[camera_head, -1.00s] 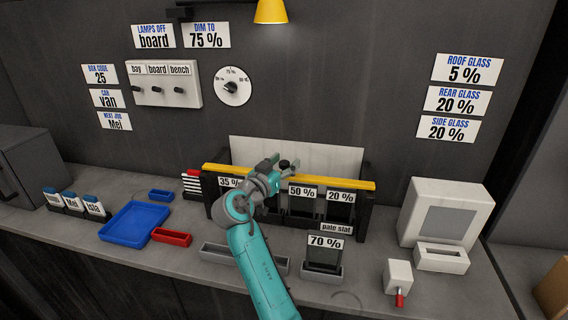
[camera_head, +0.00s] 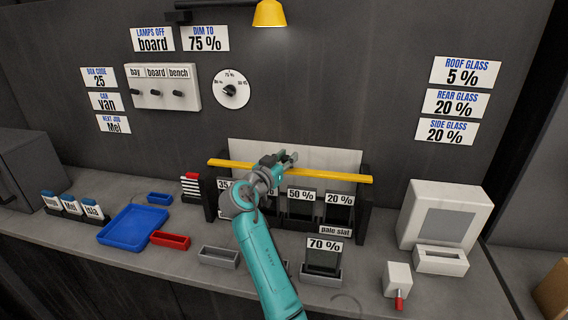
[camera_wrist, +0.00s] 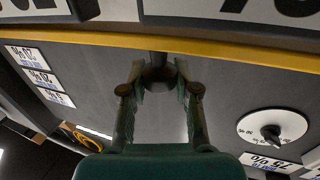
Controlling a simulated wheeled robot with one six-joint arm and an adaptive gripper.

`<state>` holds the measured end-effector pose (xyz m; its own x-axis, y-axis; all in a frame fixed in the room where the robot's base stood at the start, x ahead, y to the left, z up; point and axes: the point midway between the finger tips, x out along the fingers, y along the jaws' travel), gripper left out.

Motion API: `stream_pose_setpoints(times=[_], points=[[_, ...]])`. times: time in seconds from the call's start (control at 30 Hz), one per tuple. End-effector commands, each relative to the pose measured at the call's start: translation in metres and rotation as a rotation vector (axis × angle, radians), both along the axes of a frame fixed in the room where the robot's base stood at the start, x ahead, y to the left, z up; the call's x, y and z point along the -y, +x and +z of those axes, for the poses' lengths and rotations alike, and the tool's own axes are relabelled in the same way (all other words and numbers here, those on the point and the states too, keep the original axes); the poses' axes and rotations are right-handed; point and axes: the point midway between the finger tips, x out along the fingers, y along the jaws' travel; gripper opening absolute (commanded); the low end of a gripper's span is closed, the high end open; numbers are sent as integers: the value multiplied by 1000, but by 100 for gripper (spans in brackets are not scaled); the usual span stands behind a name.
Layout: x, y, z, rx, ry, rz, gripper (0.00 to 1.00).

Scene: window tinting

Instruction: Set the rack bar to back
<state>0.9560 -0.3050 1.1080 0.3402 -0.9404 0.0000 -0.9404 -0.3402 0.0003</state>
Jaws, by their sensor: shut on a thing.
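The yellow rack bar (camera_head: 325,174) runs across the top of the dark rack (camera_head: 366,200), in front of the white back panel (camera_head: 318,155). Its ends lie over the rack's two side posts. My gripper (camera_head: 285,158) is at the middle of the bar. In the wrist view the bar (camera_wrist: 230,50) crosses the top of the picture, and my gripper (camera_wrist: 160,85) has its two fingers around a dark knob (camera_wrist: 157,72) by the bar. The knob's contact with the fingers is partly hidden.
Film samples labelled 50 % (camera_head: 301,206) and 20 % (camera_head: 338,210) stand in the rack below the bar. A 70 % sample (camera_head: 323,257) stands in a grey holder in front. A blue tray (camera_head: 133,224) lies left and a white boxy device (camera_head: 445,218) stands right.

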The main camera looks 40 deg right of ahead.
Motion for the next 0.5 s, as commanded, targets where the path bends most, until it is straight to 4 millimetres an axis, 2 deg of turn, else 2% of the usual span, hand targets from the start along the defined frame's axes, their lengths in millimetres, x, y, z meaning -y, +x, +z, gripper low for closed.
stream_pose_setpoints(times=[0.2, 0.23, 0.33, 0.5], points=[[-1, 0, 0, 0, 0, 2, 0], [-1, 0, 0, 0, 0, 2, 33], [-1, 0, 0, 0, 0, 1, 57], [-1, 0, 0, 0, 0, 1, 57]])
